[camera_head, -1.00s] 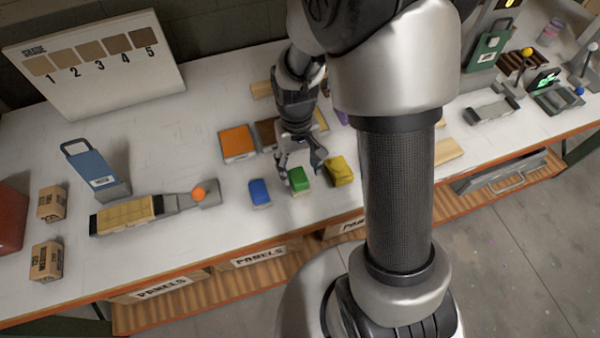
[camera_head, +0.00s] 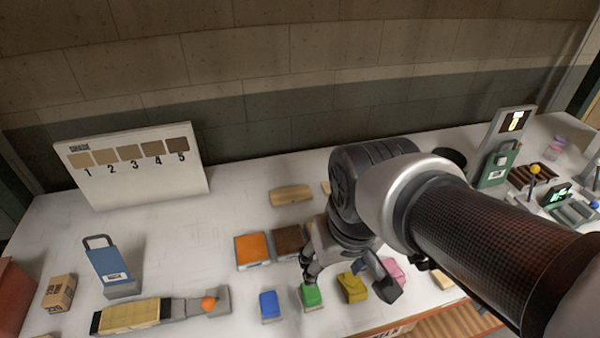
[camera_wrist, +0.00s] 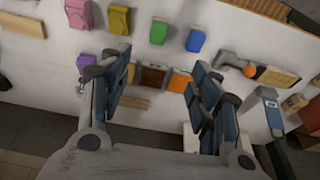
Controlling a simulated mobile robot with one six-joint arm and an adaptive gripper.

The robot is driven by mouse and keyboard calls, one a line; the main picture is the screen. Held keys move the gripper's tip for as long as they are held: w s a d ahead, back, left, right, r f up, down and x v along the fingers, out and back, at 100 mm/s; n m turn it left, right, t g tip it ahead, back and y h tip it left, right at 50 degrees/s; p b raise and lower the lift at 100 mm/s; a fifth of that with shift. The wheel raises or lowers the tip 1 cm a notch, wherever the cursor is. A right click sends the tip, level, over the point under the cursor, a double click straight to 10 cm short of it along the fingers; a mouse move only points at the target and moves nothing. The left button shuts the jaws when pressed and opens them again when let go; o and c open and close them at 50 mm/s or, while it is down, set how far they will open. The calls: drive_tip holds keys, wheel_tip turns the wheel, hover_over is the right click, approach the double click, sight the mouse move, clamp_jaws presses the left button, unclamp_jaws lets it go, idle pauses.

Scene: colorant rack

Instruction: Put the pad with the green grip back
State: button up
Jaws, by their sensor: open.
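The pad with the green grip (camera_head: 312,297) sits on the white table near the front, in a row between the blue pad (camera_head: 269,305) and the yellow pad (camera_head: 352,288). The green pad also shows in the wrist view (camera_wrist: 159,31), beyond the fingers and apart from them. My gripper (camera_wrist: 160,72) is open, with nothing between its fingers. In the head view my gripper (camera_head: 343,270) hangs above and behind the row, its fingers spread. The green pad's underside is hidden.
A pink pad (camera_head: 392,270) ends the row at right. Orange (camera_head: 251,251) and brown (camera_head: 289,242) blocks lie behind it. A slatted tan block (camera_head: 130,315) and grey fixture with an orange ball (camera_head: 209,303) stand left. A grade board (camera_head: 133,163) stands at the back.

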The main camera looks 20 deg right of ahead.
drive_tip(key=s+r+t, duration=0.1)
drive_tip(key=s+r, duration=0.1)
drive_tip(key=s, duration=0.3)
drive_tip(key=shift+s+r+t, duration=0.2)
drive_tip(key=shift+s+t, duration=0.05)
drive_tip(key=shift+t, duration=0.15)
wheel_tip(320, 180, down, 4)
drive_tip(key=b, duration=0.4)
idle(0.4)
